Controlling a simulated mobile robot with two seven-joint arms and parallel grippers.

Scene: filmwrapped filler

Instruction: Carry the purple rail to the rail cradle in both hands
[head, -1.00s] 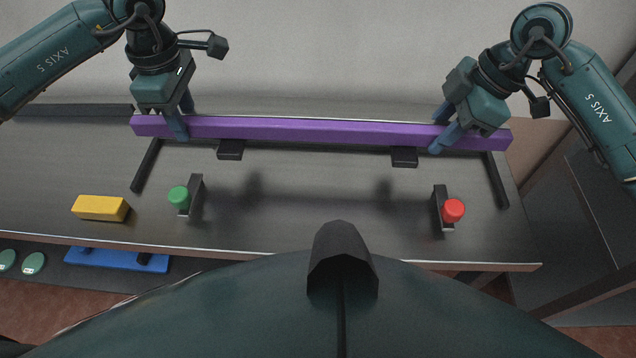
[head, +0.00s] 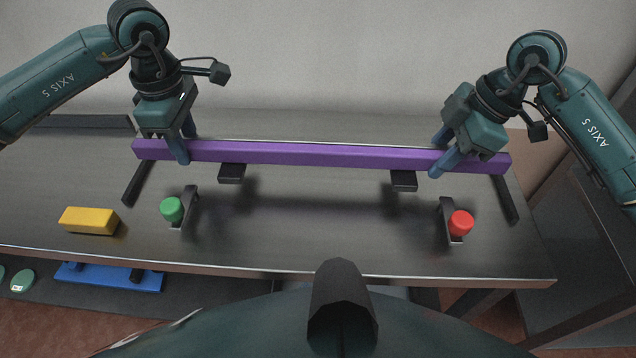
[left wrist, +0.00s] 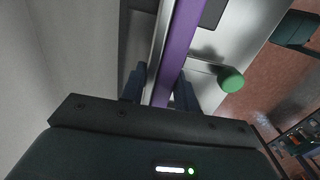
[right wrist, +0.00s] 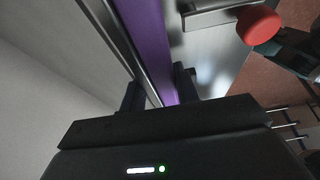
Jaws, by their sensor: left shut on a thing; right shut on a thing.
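The long purple rail (head: 310,153) is held level across the table in the head view, with its shadow on the tabletop in front. Two black blocks (head: 232,173) (head: 404,181) show just under its front side. My left gripper (head: 183,148) is shut on the rail near its left end. My right gripper (head: 441,156) is shut on it near its right end. Nearer the front stand two dark brackets, one with a green knob (head: 172,209) and one with a red knob (head: 460,223). They look like the cradle, but I cannot tell for sure.
A yellow block (head: 89,221) lies at the table's left. Dark bars (head: 138,183) (head: 505,200) lie on the tabletop near both rail ends. The table's front edge (head: 300,276) is near me. A blue object (head: 108,277) is lower left, beyond that edge. The tabletop between the brackets is clear.

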